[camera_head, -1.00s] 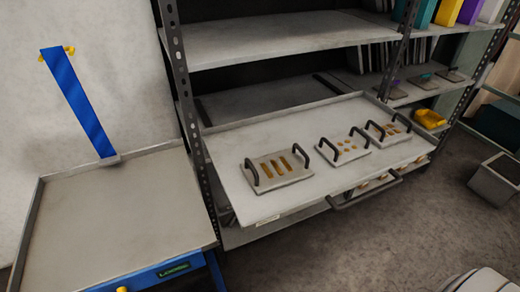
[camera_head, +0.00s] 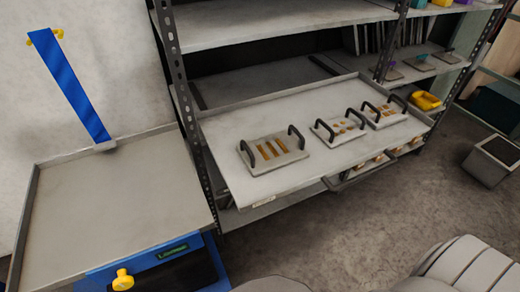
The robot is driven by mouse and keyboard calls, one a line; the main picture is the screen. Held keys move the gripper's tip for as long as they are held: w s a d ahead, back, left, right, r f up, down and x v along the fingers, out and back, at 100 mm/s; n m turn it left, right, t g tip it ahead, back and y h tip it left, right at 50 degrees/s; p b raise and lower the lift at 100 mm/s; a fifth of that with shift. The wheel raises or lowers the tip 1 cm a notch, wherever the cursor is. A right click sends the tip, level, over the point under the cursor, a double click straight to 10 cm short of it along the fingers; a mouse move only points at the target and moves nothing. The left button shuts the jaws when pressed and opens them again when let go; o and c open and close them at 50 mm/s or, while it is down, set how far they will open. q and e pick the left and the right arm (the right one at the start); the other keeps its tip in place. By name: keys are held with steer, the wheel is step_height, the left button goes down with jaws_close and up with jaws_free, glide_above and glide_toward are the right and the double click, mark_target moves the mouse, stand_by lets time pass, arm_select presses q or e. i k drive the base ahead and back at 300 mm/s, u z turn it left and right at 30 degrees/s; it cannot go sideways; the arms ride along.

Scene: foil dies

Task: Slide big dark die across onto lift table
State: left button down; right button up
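Three grey plate dies, each with two dark handles, lie on the pulled-out shelf tray (camera_head: 222,130). The largest die (camera_head: 273,153), with three gold bars, is at the left. A middle die (camera_head: 338,130) and a right die (camera_head: 384,114) have smaller gold inserts. None looks clearly darker than the others. The lift table (camera_head: 110,200) stands at the left, with a flat grey top, raised rims along its left and back edges and a blue base. The rack's perforated post (camera_head: 185,110) stands by the gap between table and tray. Neither of my grippers shows.
A grey bin (camera_head: 492,160) stands on the floor at right. The floor before the tray is mostly clear.

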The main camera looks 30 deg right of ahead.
mark_target(265, 154)
steer(key=u, duration=2.95)
steer(key=k, duration=2.5)
steer(key=z, duration=1.25)
